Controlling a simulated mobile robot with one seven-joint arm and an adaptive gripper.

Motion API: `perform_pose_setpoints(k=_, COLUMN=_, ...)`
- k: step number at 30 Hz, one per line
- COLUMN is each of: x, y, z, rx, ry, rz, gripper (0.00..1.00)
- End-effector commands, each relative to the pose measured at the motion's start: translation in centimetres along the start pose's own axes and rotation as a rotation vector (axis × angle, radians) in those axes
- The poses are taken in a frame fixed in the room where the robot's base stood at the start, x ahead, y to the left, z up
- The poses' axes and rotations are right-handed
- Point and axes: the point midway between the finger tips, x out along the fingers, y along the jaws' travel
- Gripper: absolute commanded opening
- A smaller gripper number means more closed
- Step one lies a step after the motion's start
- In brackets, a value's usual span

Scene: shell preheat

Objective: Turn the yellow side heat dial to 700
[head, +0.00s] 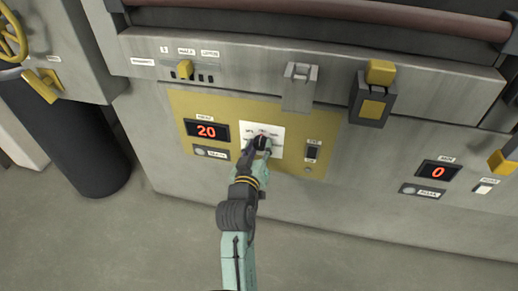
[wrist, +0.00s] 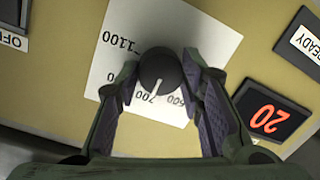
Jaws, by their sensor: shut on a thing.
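The heat dial is a dark round knob (wrist: 158,66) on a white scale card (wrist: 205,40), set in a yellow panel (head: 185,105). In the wrist view its white pointer line points down and slightly left, close to the printed 700, with 600 to the right of it. 1100 shows at upper left, and another number is partly hidden by a finger. My gripper (wrist: 160,72) is shut on the dial, one finger on each side. In the head view my gripper (head: 264,146) covers most of the dial. The red display (head: 206,131) left of the card reads 20.
A dark switch (head: 312,152) is right of the card. A grey latch (head: 299,85) and a yellow-topped block (head: 380,72) stick out above. Another display (head: 438,171) at right reads 0. A dark cylinder (head: 65,140) stands at left. Floor in front is clear.

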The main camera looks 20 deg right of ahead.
Motion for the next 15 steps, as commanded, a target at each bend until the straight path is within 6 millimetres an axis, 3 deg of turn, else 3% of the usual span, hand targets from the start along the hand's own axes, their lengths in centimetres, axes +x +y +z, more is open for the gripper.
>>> perform_pose_setpoints(k=13, x=0.07, y=0.19, z=-0.14, rx=0.01, ry=0.004, rz=0.003, gripper=0.07)
perform_pose_setpoints(k=14, x=0.07, y=0.19, z=-0.14, rx=0.01, ry=0.004, rz=0.003, gripper=0.36)
perform_pose_setpoints(k=15, x=0.07, y=0.19, z=-0.15, rx=0.01, ry=0.004, rz=0.003, gripper=0.39)
